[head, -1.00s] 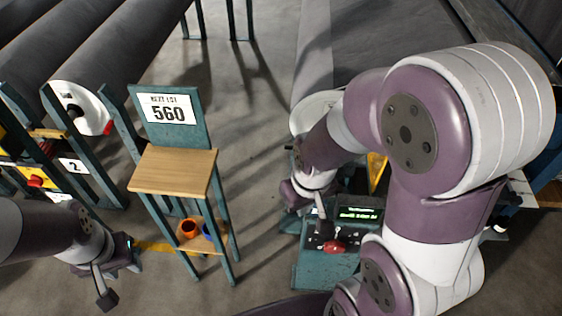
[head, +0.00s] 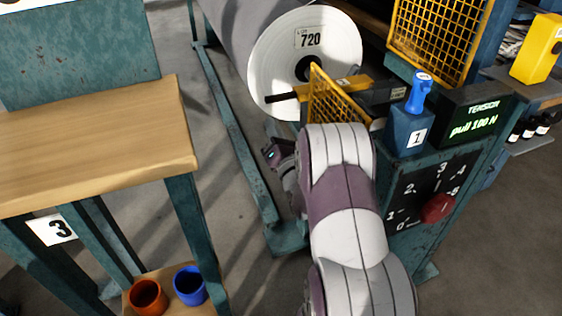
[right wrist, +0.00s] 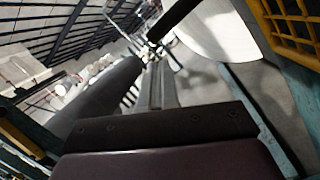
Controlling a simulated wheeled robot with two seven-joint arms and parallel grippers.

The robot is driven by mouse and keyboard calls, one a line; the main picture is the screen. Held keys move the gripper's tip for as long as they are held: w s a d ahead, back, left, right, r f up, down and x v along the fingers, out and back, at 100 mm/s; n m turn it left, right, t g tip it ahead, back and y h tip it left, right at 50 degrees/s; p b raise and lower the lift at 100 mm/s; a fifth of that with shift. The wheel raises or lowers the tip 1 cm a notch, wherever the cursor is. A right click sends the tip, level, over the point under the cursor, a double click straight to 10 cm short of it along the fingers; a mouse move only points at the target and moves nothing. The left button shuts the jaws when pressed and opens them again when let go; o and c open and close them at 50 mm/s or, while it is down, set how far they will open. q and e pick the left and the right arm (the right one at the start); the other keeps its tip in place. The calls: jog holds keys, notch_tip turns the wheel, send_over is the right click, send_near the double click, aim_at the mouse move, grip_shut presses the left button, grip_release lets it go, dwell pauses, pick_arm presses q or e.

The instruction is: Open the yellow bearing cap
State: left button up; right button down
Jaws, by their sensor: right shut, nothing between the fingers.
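The yellow bearing cap (head: 348,86) is a yellow bar by the shaft end of the grey roll marked 720 (head: 285,60). A yellow mesh guard (head: 335,105) stands in front of it and partly hides it. A dark shaft (head: 283,98) sticks out to the left there. My right gripper (head: 272,153) is shut and empty, below and left of the cap, apart from it. In the right wrist view the roll's white end (right wrist: 222,32) and a dark shaft (right wrist: 172,20) show, but I cannot make out the cap. My left gripper is out of view.
A tension console with a red knob (head: 437,208) and a blue-handled post (head: 420,92) stands right of my right arm. A wooden-topped stand (head: 90,145) with an orange cup (head: 148,297) and a blue cup (head: 190,285) is at left.

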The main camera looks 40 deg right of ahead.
jog(key=s+d+f+n+t+h+b, duration=0.2)
jog(key=s+f+n+t+b, duration=0.3)
jog(key=f+b, duration=0.4)
pick_arm(q)
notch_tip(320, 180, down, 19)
jog(key=b, duration=0.5)
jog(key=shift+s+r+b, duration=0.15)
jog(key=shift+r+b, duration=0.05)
jog(key=shift+b, duration=0.15)
pick_arm(e)
jog(key=w+d+r+n+g, duration=0.1)
jog(key=w+d+r, duration=0.1)
jog(key=w+r, duration=0.5)
notch_tip(320, 180, up, 2)
jog(key=shift+w+d+r, duration=0.15)
jog(key=shift+w+d, duration=0.2)
jog(key=shift+w, duration=0.05)
